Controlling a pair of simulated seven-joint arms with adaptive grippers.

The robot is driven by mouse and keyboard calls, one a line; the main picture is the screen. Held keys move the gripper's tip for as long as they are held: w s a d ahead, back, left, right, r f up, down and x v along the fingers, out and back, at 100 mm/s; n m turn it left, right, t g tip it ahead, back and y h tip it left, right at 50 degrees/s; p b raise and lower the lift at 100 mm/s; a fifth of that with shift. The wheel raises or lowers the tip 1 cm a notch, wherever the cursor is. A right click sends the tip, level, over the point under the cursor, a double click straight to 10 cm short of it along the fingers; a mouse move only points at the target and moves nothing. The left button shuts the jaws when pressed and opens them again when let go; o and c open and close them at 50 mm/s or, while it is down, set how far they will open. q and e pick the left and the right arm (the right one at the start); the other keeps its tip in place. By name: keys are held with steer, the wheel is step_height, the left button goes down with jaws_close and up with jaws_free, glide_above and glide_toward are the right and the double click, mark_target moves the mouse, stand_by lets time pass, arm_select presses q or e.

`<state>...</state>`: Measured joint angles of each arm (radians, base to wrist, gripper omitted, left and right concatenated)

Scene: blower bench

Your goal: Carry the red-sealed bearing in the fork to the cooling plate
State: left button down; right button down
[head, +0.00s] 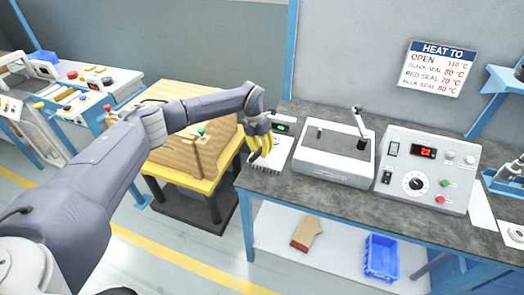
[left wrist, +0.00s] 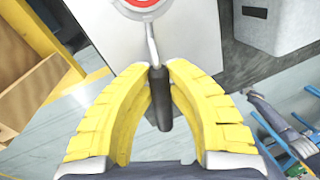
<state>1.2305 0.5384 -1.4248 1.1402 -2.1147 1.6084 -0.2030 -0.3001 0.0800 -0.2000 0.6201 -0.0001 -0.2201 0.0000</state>
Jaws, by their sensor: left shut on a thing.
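My left gripper (head: 260,147) has yellow fingers and is at the left end of the grey bench. In the left wrist view the gripper (left wrist: 159,80) is shut on the black handle (left wrist: 158,100) of the fork. The fork's metal shaft (left wrist: 152,45) runs up to a round part with a red ring (left wrist: 138,3), the red-sealed bearing, cut off by the top edge. A pale finned plate (head: 262,182), which looks like the cooling plate, lies under the gripper at the bench edge. I cannot tell whether the bearing touches it.
A wooden crate (head: 190,130) on a yellow stand is left of the bench. A grey heater box (head: 333,155) with a lever and a control box (head: 425,170) reading red digits stand to the right.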

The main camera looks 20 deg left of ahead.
arm_select(q)
steer(key=shift+f, duration=0.15)
stand_by(0.3)
steer(key=c, duration=1.3)
jaws_free()
